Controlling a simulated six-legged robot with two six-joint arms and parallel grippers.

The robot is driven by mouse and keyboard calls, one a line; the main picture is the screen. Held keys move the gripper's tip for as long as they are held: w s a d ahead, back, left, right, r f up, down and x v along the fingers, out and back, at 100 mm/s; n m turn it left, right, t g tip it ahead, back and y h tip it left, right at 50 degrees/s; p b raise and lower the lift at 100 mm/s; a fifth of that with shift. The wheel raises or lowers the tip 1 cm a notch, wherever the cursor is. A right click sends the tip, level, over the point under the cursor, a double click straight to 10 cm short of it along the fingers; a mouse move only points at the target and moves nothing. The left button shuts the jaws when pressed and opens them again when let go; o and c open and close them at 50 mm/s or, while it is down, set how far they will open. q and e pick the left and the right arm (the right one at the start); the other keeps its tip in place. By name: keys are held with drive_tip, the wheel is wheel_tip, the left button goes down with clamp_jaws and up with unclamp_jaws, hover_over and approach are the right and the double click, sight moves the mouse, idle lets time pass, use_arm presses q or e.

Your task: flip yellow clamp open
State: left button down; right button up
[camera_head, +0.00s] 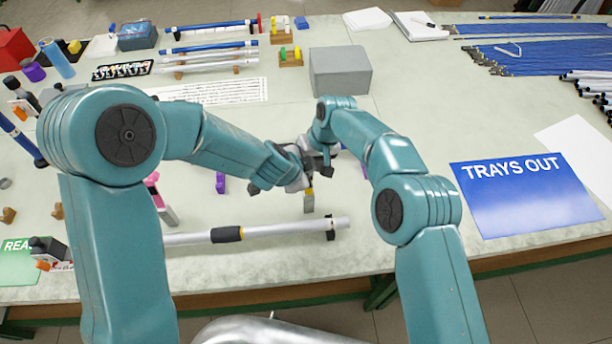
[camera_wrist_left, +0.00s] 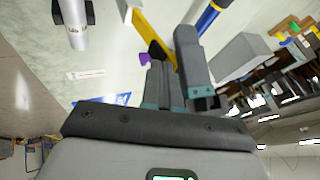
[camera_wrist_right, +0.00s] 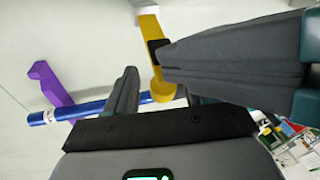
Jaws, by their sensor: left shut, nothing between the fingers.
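The yellow clamp (camera_head: 309,191) stands on a small grey block on the table, between my two grippers. In the right wrist view its yellow arm (camera_wrist_right: 150,30), with a dark pad, reaches down to a yellow end beside a blue rod (camera_wrist_right: 75,112). My right gripper (camera_wrist_right: 160,92) has its fingers apart around that end, with no clear contact. My left gripper (camera_wrist_left: 163,80) is shut and empty, its tips close to the clamp's yellow arm (camera_wrist_left: 147,30). A dark finger crosses part of the clamp in the right wrist view, so its hinge is hidden.
A purple clamp (camera_head: 220,183) stands to the left. A grey box (camera_head: 340,72) is behind, and a blue TRAYS OUT mat (camera_head: 525,195) is right. Table between is mostly clear.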

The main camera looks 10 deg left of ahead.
drive_tip(key=shift+s+a+r, duration=0.2)
drive_tip(key=shift+r, duration=0.05)
drive_tip(key=v, duration=1.1)
drive_tip(key=s+d+f+m, duration=0.1)
drive_tip(key=s+d+f, duration=0.1)
drive_tip(key=d+f, duration=0.3)
drive_tip(key=s+d+f+m+g, duration=0.1)
drive_tip(key=s+d+f, duration=0.2)
drive_tip(key=d+f, duration=0.25)
drive_tip(key=s+d+f+m, duration=0.1)
drive_tip(key=s+d+f, duration=0.1)
drive_tip(key=d+f, duration=0.3)
use_arm(q)
drive_tip(key=v, duration=1.2)
drive_tip(key=shift+w+a+p, duration=0.15)
drive_tip(key=shift+w+p, duration=0.05)
drive_tip(key=shift+p, duration=0.15)
use_arm(e)
drive_tip(key=s+d+f+m, duration=0.1)
drive_tip(key=s+f, duration=0.2)
drive_tip(key=s, duration=0.4)
drive_tip(key=s+d+f+m+t, duration=0.1)
drive_tip(key=s+d+f+m, duration=0.1)
drive_tip(key=s, duration=0.5)
drive_tip(key=s+d+f+m, duration=0.2)
drive_tip(key=s+f, duration=0.1)
drive_tip(key=s, duration=0.4)
drive_tip(key=shift+s+d+f+y, duration=0.25)
drive_tip(key=shift+s+f+y, duration=0.05)
drive_tip(key=shift+s+y, duration=0.1)
